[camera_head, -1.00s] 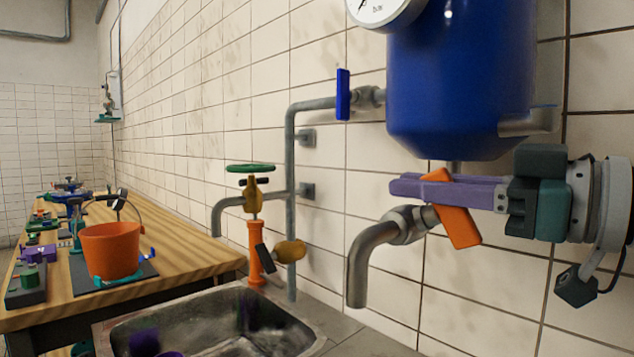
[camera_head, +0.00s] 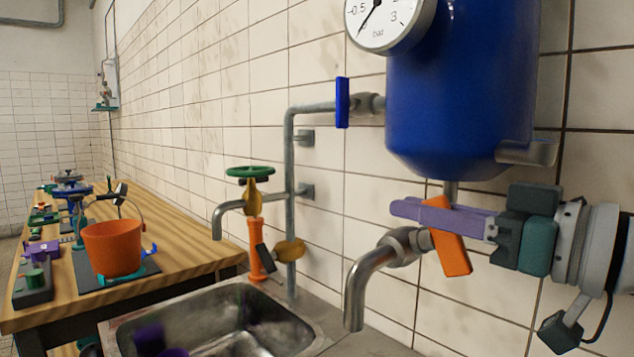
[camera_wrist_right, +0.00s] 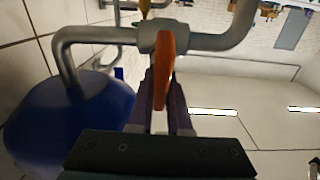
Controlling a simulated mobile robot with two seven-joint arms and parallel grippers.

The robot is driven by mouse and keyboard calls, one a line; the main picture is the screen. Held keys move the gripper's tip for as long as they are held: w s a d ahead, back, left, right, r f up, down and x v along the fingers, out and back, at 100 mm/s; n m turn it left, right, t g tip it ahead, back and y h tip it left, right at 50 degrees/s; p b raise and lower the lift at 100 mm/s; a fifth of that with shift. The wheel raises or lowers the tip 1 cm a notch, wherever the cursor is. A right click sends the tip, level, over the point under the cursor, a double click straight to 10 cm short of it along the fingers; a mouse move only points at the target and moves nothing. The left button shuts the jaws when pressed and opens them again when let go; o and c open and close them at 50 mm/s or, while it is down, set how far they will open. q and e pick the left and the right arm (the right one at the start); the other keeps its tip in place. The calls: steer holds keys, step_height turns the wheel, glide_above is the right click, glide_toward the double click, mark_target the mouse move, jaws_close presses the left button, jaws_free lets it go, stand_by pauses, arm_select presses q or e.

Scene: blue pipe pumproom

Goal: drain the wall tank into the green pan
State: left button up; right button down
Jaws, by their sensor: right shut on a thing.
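The blue wall tank (camera_head: 460,90) hangs upper right with a dial gauge (camera_head: 385,20). Below it is a drain pipe with a downward grey spout (camera_head: 357,290) and an orange lever handle (camera_head: 451,245). My right gripper (camera_head: 416,211) has its purple fingers shut on the orange lever. The lever stands steep, its lower end leaning slightly right. In the right wrist view the orange lever (camera_wrist_right: 164,70) sits between the fingers, and the tank (camera_wrist_right: 60,125) is at the lower left. I cannot make out the green pan. My left gripper is out of view.
A metal sink (camera_head: 215,325) holding dark purple items lies below and left of the spout. A wooden bench (camera_head: 185,240) carries an orange bucket (camera_head: 112,250) and small tools. A green-handled valve (camera_head: 250,172) and a blue-handled valve (camera_head: 342,103) sit on the wall pipe.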

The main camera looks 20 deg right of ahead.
steer(key=c, duration=0.9)
jaws_free()
steer(key=shift+s+d+f+b, duration=0.15)
steer(key=shift+s+d+b, duration=0.15)
steer(key=shift+s, duration=0.1)
steer(key=shift+b+v, duration=2.65)
steer(key=shift+v, duration=1.8)
steer(key=shift+s+a, duration=0.15)
